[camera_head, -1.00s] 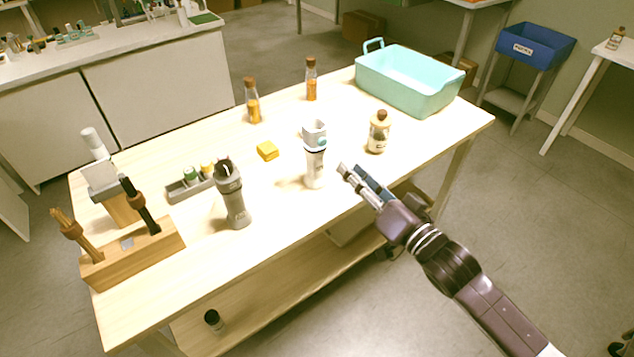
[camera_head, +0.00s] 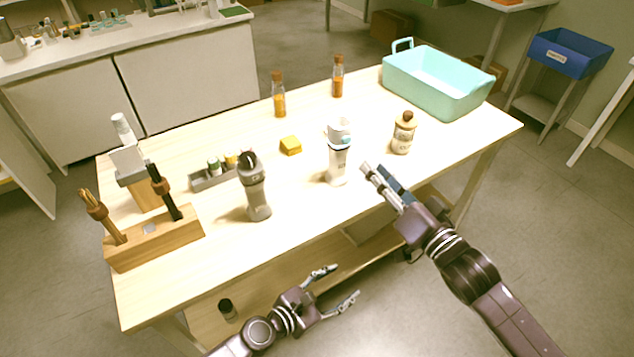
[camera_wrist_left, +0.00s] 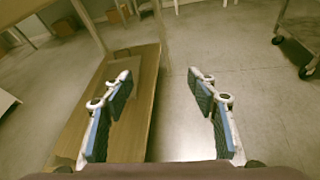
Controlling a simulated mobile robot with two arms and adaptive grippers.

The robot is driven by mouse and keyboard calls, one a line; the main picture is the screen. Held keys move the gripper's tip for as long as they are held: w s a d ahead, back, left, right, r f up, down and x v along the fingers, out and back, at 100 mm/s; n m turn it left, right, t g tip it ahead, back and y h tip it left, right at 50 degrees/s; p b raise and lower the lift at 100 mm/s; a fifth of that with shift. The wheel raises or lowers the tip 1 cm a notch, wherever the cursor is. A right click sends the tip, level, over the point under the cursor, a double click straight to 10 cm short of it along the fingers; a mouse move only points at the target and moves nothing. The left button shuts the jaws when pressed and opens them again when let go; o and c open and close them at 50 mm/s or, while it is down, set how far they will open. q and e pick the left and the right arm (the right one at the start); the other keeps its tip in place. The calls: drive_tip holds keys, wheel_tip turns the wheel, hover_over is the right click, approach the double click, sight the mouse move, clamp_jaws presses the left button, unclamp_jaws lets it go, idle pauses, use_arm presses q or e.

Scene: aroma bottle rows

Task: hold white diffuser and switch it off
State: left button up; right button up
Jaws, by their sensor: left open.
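The white diffuser (camera_head: 337,165) stands upright on the wooden table in the head view, near the middle of the front part. My right gripper (camera_head: 377,168) is just right of it, apart from it, with its fingers pointing up and left; its gap is hard to judge. My left gripper (camera_head: 339,284) is open and empty, below and in front of the table's front edge. In the left wrist view, the open left fingers (camera_wrist_left: 163,80) have only floor and part of the lower shelf beyond them.
A grey diffuser (camera_head: 254,190) stands left of the white one. A cream jar (camera_head: 404,134), a yellow block (camera_head: 290,146), two amber bottles (camera_head: 278,100) and a turquoise basket (camera_head: 438,95) are on the table. A wooden tool holder (camera_head: 150,242) is at the left; a dark bottle (camera_head: 228,309) is on the lower shelf.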

use_arm(q)
drive_tip(key=w+d+r+m+g+h, duration=0.1)
drive_tip(key=w+r+m+h, duration=0.25)
drive_tip(key=r, duration=1.55)
drive_tip(key=n+t+y, duration=0.5)
drive_tip(key=n+t, duration=0.2)
drive_tip(key=n, duration=0.2)
approach(333, 163)
drive_tip(key=shift+d+x, duration=0.2)
drive_tip(key=shift+x, duration=0.9)
drive_tip(key=shift+w+a, duration=0.1)
drive_tip(key=shift+w, duration=0.15)
drive_tip(key=shift+x, duration=3.6)
drive_tip(key=shift+c, duration=0.3)
drive_tip(key=c, duration=1.3)
use_arm(e)
clamp_jaws()
